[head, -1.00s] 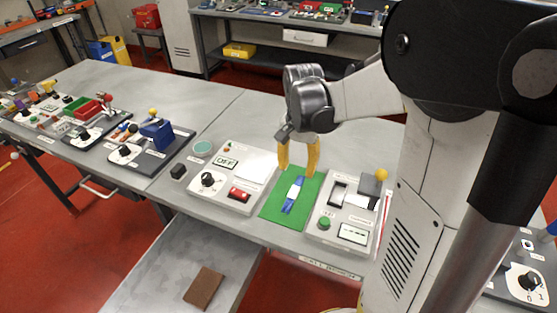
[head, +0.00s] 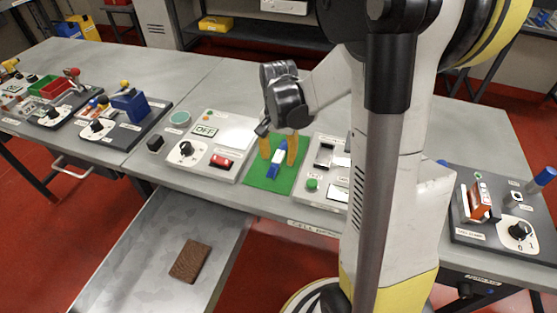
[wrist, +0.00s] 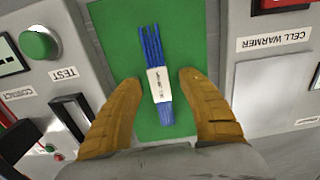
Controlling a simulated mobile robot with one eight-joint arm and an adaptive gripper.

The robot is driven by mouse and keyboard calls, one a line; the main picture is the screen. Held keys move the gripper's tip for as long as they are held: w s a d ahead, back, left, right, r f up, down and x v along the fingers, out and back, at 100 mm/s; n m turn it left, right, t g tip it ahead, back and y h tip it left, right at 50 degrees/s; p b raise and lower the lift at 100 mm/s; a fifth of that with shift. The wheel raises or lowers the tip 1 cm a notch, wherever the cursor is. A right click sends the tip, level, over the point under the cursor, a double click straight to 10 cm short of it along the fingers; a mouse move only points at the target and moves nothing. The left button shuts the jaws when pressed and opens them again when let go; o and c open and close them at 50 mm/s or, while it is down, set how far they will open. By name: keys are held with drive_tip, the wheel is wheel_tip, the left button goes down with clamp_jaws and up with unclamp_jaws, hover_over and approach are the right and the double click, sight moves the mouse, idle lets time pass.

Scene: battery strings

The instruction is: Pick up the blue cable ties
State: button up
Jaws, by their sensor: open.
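The blue cable ties (wrist: 151,45) lie as a bundle on a green mat (wrist: 205,40), with a white printed band around their middle. In the head view the bundle (head: 273,171) lies on the green mat (head: 262,182) on the bench. My gripper (wrist: 160,85) is open, with one yellow finger on each side of the bundle and a gap on both sides. In the head view my gripper (head: 278,152) points down over the mat. I cannot tell the exact height of the fingertips above the mat.
A panel with a dial and red switch (head: 209,146) stands left of the mat. A panel with a green button (head: 312,184) stands close on its right. An open drawer with a brown block (head: 190,261) sticks out below the bench front.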

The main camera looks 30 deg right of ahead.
clamp_jaws()
drive_tip(key=shift+r, duration=0.2)
